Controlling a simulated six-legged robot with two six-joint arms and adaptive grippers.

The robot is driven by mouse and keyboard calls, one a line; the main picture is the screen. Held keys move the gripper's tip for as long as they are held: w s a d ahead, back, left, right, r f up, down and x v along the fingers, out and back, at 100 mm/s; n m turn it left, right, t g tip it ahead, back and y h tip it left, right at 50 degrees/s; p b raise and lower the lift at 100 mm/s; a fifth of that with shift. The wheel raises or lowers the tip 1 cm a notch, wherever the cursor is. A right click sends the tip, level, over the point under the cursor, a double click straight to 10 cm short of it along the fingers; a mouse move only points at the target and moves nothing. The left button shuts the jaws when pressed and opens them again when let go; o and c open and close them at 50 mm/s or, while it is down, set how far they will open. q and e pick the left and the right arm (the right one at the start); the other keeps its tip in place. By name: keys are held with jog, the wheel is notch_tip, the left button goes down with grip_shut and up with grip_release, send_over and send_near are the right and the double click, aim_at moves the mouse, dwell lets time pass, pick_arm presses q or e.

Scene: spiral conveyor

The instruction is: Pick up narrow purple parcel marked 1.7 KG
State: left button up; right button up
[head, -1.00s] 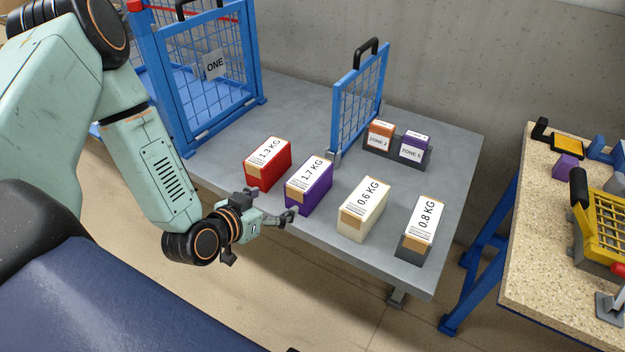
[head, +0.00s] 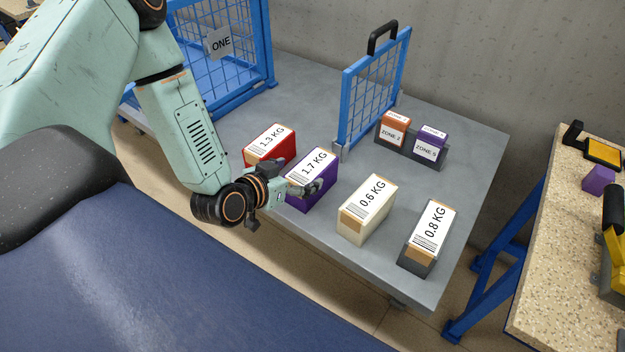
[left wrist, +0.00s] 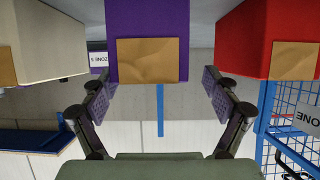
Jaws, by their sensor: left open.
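The narrow purple parcel marked 1.7 KG (head: 312,179) stands on the grey table between a red parcel and a cream one. In the left wrist view the purple parcel (left wrist: 147,20) is at the top centre, its tan tape patch facing me. My left gripper (head: 297,176) is at the parcel's near end, and one finger overlaps its side in the head view. In the left wrist view the left gripper's fingers (left wrist: 160,98) are spread wide, one on each side of the parcel's width, with nothing clamped. Whether they touch it I cannot tell. My right gripper is not in view.
The red 1.3 KG parcel (head: 270,144) stands close on the left, the cream 0.6 KG parcel (head: 367,208) on the right, with the dark 0.8 KG parcel (head: 428,237) beyond. A blue mesh panel (head: 374,90) and zone blocks (head: 411,142) stand behind.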

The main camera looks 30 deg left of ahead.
aim_at(308, 169)
pick_arm(q)
jog(key=w, duration=0.1)
jog(key=w+d+b, duration=0.1)
jog(key=w+f+b, duration=0.1)
jog(key=shift+w+d+f, duration=0.1)
jog(key=shift+d, duration=0.15)
jog(key=shift+w+a+f, duration=0.2)
jog(key=shift+w+f, duration=0.1)
jog(key=shift+w, duration=0.15)
jog(key=shift+s+d+r, duration=0.15)
jog(key=shift+r, duration=0.1)
jog(key=c, duration=0.3)
jog(key=shift+f, duration=0.2)
jog(key=c, duration=0.5)
jog(key=shift+r, duration=0.15)
jog(key=c, duration=1)
jog(key=shift+w+r, duration=0.15)
jog(key=shift+w, duration=0.15)
grip_shut()
